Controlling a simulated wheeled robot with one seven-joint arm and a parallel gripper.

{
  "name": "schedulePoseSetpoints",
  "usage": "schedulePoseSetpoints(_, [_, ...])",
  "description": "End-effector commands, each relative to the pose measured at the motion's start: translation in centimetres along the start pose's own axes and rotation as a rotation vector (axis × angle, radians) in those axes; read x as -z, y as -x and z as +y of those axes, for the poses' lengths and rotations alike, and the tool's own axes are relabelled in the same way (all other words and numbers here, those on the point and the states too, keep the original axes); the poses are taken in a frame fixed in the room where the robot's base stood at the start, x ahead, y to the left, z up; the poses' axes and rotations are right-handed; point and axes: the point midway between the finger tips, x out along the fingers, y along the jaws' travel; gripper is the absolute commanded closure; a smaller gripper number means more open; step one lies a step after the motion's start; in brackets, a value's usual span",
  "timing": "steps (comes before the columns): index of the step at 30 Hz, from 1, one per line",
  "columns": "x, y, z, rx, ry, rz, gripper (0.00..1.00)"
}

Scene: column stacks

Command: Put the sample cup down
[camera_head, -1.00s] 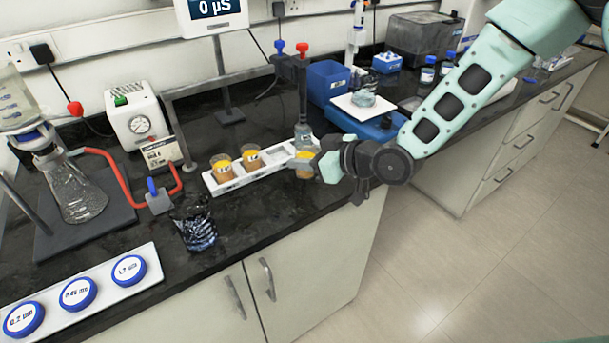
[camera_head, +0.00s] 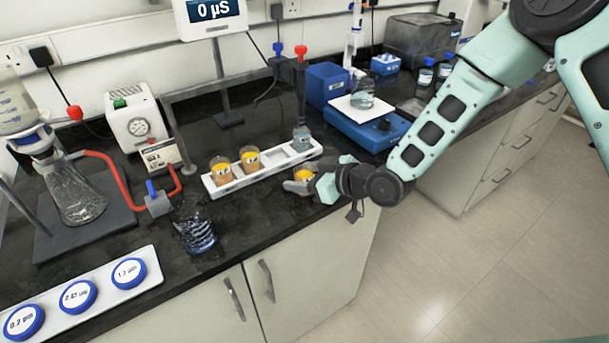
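A sample cup (camera_head: 303,175) with yellow-orange contents is between the pale fingers of my gripper (camera_head: 308,181), which is shut on it. It is in front of the right end of the white rack (camera_head: 228,187), near the counter's front edge. The fingers hide much of the cup; I cannot tell whether its base touches the counter. Two similar cups, a left one (camera_head: 221,168) and a right one (camera_head: 250,158), stand in the rack's left part. An empty slot (camera_head: 275,155) shows to their right. A small clear vessel (camera_head: 302,137) is at the rack's right end, under a dark probe.
A glass beaker (camera_head: 195,225) stands front left of the rack. A blue instrument (camera_head: 372,130) carrying a flask (camera_head: 362,94) is behind my gripper. Dark counter (camera_head: 258,205) is clear in front of the rack.

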Motion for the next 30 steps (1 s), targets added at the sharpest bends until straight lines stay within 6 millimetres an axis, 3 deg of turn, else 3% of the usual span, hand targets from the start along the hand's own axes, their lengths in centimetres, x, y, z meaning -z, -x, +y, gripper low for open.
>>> schedulePoseSetpoints(11, [0.2, 1.0, 0.1, -0.001, 0.0, -0.001, 0.38])
schedulePoseSetpoints(24, [0.2, 9.7, 0.1, -0.003, 0.0, -0.001, 0.38])
schedulePoseSetpoints(30, [0.3, 11.8, 0.0, -0.001, 0.001, 0.0, 0.38])
